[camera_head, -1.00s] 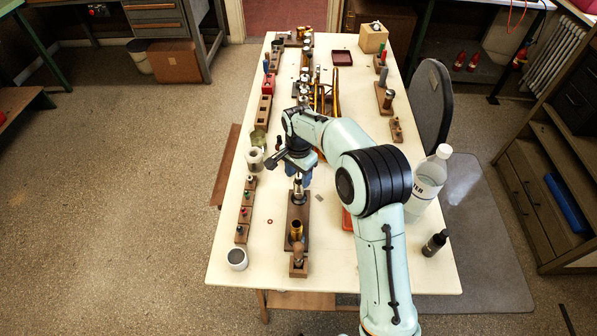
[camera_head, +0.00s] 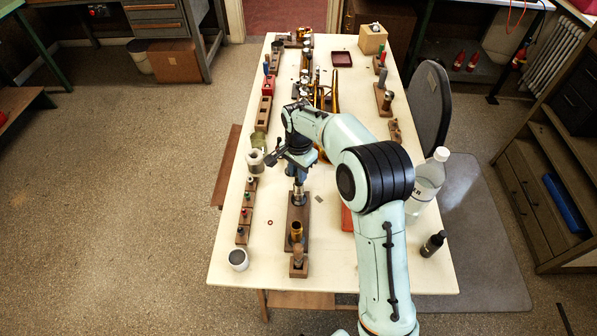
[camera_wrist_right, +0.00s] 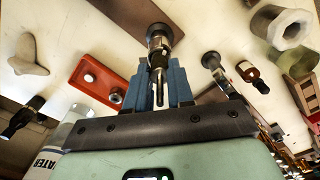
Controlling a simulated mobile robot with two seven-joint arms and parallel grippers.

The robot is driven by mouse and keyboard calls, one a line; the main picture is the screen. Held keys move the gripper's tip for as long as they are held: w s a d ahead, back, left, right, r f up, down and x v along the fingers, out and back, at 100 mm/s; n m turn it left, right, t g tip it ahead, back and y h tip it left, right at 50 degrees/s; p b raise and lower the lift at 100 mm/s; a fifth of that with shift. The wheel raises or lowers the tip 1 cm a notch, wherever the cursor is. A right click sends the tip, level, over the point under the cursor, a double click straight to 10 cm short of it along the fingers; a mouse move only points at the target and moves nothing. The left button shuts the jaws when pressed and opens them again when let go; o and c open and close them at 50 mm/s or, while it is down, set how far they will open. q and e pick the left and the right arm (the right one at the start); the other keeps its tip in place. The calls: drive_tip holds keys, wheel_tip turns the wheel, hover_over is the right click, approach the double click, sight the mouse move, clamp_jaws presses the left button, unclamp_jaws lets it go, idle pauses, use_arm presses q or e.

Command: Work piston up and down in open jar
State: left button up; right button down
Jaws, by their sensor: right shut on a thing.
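My right gripper (camera_head: 298,172) is shut on a silver piston (camera_head: 299,190). In the right wrist view the piston (camera_wrist_right: 158,52) stands between the blue fingers (camera_wrist_right: 158,85), with its thin stem toward the wrist. Its far end is over or at the end of a brown wooden block (camera_wrist_right: 140,15); whether it touches the block I cannot tell. A pale, thick-walled open jar (camera_head: 256,161) stands left of the gripper. It also shows in the right wrist view (camera_wrist_right: 264,22), with a glass jar (camera_wrist_right: 297,63) beside it. My left gripper is not in view.
The wooden block (camera_head: 298,212) carries a brass cylinder (camera_head: 296,230). Small blocks with coloured pieces (camera_head: 243,217) line the left edge. A large bottle (camera_head: 428,178) and a dark bottle (camera_head: 434,243) stand right of my arm.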

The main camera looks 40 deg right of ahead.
drive_tip(key=shift+r+p, duration=1)
drive_tip(key=shift+r, duration=1.1)
drive_tip(key=shift+r+p, duration=0.9)
drive_tip(key=shift+r, duration=0.95)
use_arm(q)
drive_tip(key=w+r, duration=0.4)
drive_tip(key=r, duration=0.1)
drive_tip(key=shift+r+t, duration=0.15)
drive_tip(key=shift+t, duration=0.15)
